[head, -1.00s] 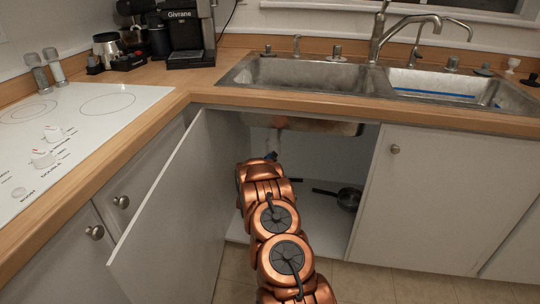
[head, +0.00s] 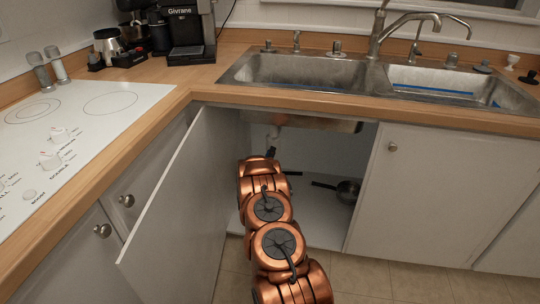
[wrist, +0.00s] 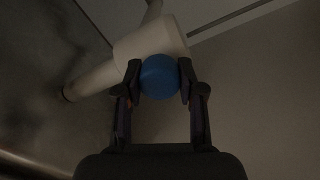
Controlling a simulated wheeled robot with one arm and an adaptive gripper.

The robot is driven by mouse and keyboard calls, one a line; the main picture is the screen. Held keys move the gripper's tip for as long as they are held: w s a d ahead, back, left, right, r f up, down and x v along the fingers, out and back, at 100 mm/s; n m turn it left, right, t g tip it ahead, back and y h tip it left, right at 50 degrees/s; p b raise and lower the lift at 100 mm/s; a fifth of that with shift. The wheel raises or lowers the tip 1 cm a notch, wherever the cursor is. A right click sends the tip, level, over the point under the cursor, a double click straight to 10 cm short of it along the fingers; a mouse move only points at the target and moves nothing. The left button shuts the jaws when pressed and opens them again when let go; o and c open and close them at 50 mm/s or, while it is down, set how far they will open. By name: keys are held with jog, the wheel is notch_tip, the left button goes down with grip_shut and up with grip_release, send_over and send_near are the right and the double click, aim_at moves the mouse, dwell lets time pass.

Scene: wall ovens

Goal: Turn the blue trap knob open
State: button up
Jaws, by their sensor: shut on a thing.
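The blue trap knob (wrist: 159,77) is round and sits at the end of a pale drain pipe fitting (wrist: 150,42) in the wrist view. My gripper (wrist: 160,82) is shut on the knob, with one finger on its left side and one on its right. In the head view the white drain pipe (head: 274,135) hangs under the sink inside the open cabinet. There my copper arm reaches in, and the knob is hidden behind my wrist.
The open cabinet door (head: 185,205) stands close to the left of my arm. A dark pan (head: 347,191) lies on the cabinet floor at right. The closed door (head: 450,190) is right of the opening. The sink (head: 300,75) is above.

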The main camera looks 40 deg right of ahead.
jog(key=o, duration=1.1)
jog(key=shift+o, duration=0.2)
jog(key=shift+s+a, duration=0.1)
jog(key=v, duration=1.1)
jog(key=shift+s+a, duration=0.2)
jog(key=shift+a, duration=0.05)
